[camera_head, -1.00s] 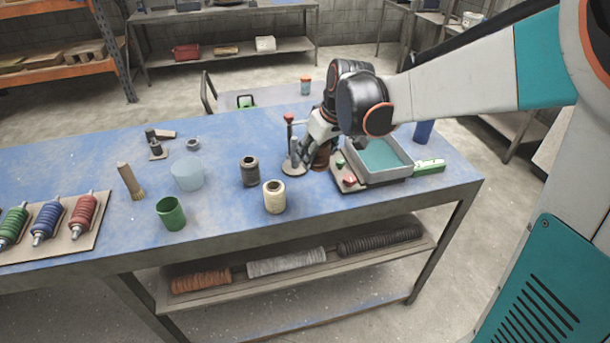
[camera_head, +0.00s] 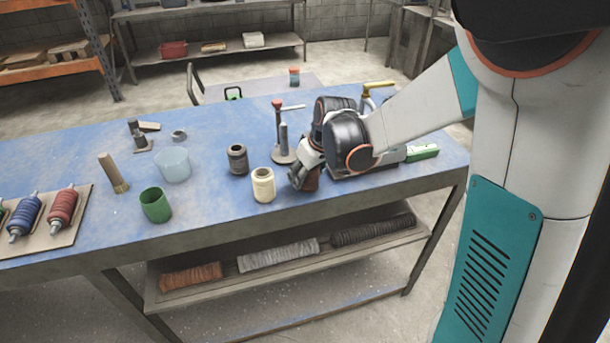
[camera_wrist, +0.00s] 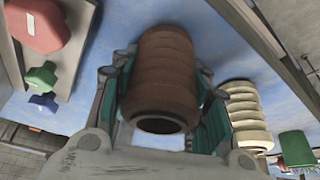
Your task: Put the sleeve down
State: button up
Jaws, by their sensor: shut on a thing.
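The sleeve in my gripper is reddish brown and ribbed, with a dark open end. In the wrist view the brown sleeve (camera_wrist: 163,72) sits between the two fingers, its open end towards the camera. In the head view my gripper (camera_head: 305,177) is low near the table's front edge, right of the cream sleeve, shut on the brown sleeve (camera_head: 312,182), which is mostly hidden. I cannot tell whether its base touches the table. The cream sleeve (camera_head: 263,185) stands upright beside it and also shows in the wrist view (camera_wrist: 246,112). A dark grey sleeve (camera_head: 238,160) stands further left.
A metal post stand (camera_head: 283,155) is just behind my gripper. My arm hides much of the tray area on the right. A green cup (camera_head: 156,205) and clear cup (camera_head: 173,164) stand left on the blue table (camera_head: 90,150).

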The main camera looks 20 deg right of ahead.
jog(key=o, duration=1.1)
jog(key=shift+f, duration=0.1)
jog(key=shift+o, duration=0.2)
jog(key=shift+r, duration=0.25)
jog(key=p+v, duration=0.4)
jog(key=v, duration=0.6)
jog(key=shift+s+r, duration=0.15)
jog(key=s+r+m+t+h, duration=0.1)
jog(key=s+r+m, duration=0.1)
jog(key=s, duration=0.8)
jog(key=s+r+m+t, duration=0.2)
jog(key=s+r, duration=0.2)
jog(key=s, duration=0.6)
jog(key=shift+s+a+r+m+h, duration=0.3)
jog(key=shift+s+a+r+h, duration=0.1)
jog(key=shift+a, duration=0.05)
